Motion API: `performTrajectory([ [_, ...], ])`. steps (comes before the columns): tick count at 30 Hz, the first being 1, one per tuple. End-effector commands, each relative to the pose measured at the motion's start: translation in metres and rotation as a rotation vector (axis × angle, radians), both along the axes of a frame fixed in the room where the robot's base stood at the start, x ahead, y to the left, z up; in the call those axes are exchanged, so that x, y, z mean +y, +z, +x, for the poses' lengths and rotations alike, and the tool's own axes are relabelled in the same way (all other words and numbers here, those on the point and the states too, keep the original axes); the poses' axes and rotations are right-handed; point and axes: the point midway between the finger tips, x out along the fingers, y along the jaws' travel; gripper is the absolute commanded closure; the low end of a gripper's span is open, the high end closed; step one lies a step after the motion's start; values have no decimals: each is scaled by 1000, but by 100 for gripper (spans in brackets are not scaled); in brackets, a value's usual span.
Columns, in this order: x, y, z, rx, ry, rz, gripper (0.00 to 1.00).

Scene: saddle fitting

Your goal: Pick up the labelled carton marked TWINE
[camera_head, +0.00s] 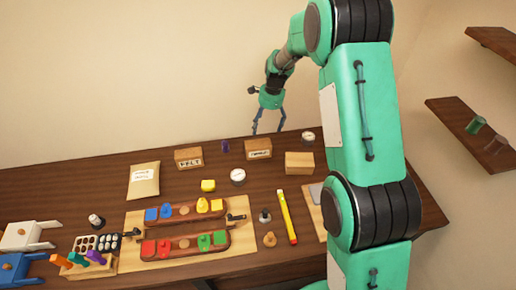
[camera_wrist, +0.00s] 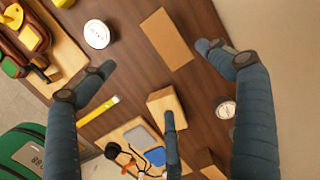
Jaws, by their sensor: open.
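Two wooden cartons with white labels stand at the back of the bench in the head view: a left carton (camera_head: 188,158) and a right carton (camera_head: 258,149). Their lettering is too small to read for certain, so I cannot tell which says TWINE. My gripper (camera_head: 268,129) is open and empty, above and just behind the right carton. In the wrist view, a carton top (camera_wrist: 166,39), apparently the right carton's, lies below and between the spread fingers of my gripper (camera_wrist: 155,57), apart from them. Its label does not show there.
A plain wooden block (camera_head: 299,163) stands right of the right carton. A round dial (camera_head: 238,177), a purple item (camera_head: 225,146) and another dial (camera_head: 308,136) are close by. A paper packet (camera_head: 144,180), yellow level (camera_head: 287,217) and saddle trays (camera_head: 185,243) occupy the bench.

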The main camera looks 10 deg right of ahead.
Motion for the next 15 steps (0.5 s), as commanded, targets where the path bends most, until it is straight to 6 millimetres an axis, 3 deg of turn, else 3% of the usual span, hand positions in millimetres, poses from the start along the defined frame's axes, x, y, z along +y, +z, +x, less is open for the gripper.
performTrajectory([
  [6,1,-39,15,41,-87,11,9],
  [15,1,-52,19,52,-117,13,9],
])
